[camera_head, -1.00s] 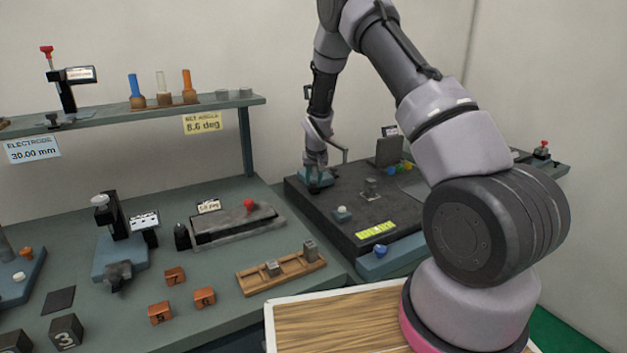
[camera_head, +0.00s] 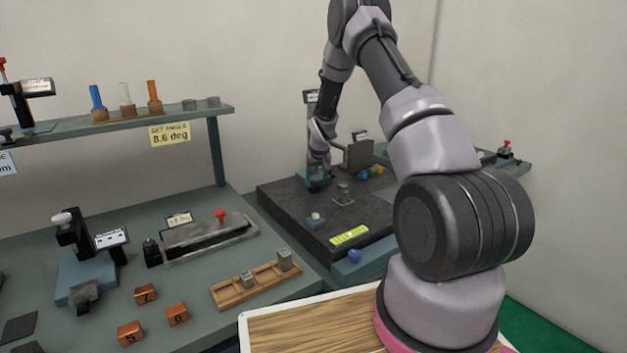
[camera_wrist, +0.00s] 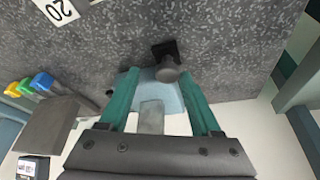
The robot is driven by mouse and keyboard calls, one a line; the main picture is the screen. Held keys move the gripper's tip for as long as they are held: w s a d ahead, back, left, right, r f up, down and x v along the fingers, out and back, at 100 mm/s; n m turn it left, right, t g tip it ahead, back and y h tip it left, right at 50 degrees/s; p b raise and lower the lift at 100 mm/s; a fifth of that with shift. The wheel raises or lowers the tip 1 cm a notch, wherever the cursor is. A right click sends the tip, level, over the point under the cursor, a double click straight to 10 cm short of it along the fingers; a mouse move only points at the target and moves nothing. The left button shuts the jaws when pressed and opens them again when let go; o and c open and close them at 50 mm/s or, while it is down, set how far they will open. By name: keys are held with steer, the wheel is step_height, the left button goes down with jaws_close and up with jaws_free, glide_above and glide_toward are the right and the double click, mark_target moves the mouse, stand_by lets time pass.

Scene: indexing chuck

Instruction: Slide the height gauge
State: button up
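The height gauge has a teal base (camera_head: 317,184) and an upright with a small pale display (camera_head: 311,97). It stands at the back left of the dark surface plate (camera_head: 288,212). My gripper (camera_head: 319,166) reaches down to the base and partly hides it and the upright. In the wrist view, the two teal fingers of my gripper (camera_wrist: 160,80) straddle the pale blue base (camera_wrist: 173,97), with no clear gap at either side. A grey block (camera_wrist: 151,117) shows between the fingers. A dark round knob on a black square (camera_wrist: 167,68) lies just beyond the fingertips.
A grey upright plate (camera_head: 358,155) stands right of the gauge, with coloured pieces (camera_head: 371,171) beside it. A small grey block (camera_head: 343,192) and a round-topped piece (camera_head: 315,219) stand on the surface plate. Bare plate lies between them.

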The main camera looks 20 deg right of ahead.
steer(key=shift+a, duration=0.15)
steer(key=shift+r, duration=0.1)
steer(key=shift+s+r, duration=0.15)
steer(key=shift+r, duration=0.2)
steer(key=v, duration=0.9)
steer(key=shift+r, duration=0.35)
steer(key=shift+s, duration=0.15)
